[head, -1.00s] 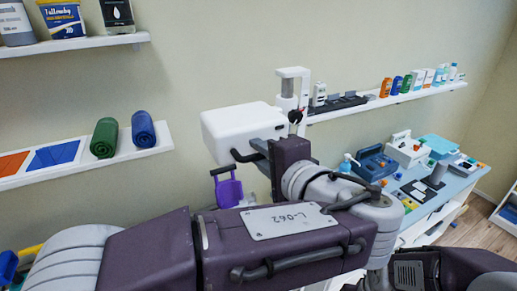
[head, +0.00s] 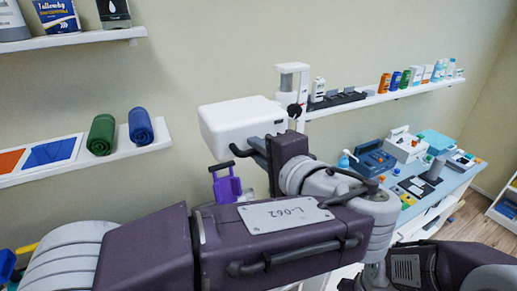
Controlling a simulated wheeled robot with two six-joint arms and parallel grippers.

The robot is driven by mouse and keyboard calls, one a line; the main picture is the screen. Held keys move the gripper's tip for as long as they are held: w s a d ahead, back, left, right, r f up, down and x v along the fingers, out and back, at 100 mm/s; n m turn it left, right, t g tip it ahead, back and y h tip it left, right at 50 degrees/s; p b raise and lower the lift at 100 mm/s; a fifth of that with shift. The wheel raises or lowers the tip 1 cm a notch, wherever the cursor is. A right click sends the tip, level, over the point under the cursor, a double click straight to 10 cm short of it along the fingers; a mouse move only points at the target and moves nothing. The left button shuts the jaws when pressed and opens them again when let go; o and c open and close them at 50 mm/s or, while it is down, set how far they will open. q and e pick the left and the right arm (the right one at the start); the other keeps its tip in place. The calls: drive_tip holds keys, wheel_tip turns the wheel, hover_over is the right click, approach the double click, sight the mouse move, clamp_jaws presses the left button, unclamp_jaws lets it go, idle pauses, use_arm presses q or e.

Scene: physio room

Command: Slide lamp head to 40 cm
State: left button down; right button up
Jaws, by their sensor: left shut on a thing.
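The lamp head (head: 238,122) is a white rounded box in the middle of the head view, with a dark handle at its lower front. Behind its right end rises a white upright post (head: 293,80) with a black knob (head: 294,111). My left gripper (head: 256,149) is at the lower right of the lamp head, shut on its handle. My dark wrist hides part of the grip and the post's lower part. No scale marks can be read. My right gripper is out of view; only part of the right arm shows at lower right.
A wall shelf (head: 90,168) with rolled green and blue towels is at left, a bottle shelf (head: 115,37) above it. Another shelf (head: 400,94) with bottles runs right of the post. A blue-topped table (head: 452,185) with devices stands at right. A purple object (head: 227,188) is below the lamp head.

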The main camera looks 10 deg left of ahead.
use_arm(q)
drive_tip(key=shift+f, duration=0.1)
idle(0.7)
wheel_tip(320, 180, down, 20)
drive_tip(key=b, duration=1.9)
drive_tip(key=c, duration=1.7)
unclamp_jaws()
drive_tip(key=shift+c, duration=0.2)
drive_tip(key=shift+s, duration=0.15)
drive_tip(key=shift+d, duration=0.1)
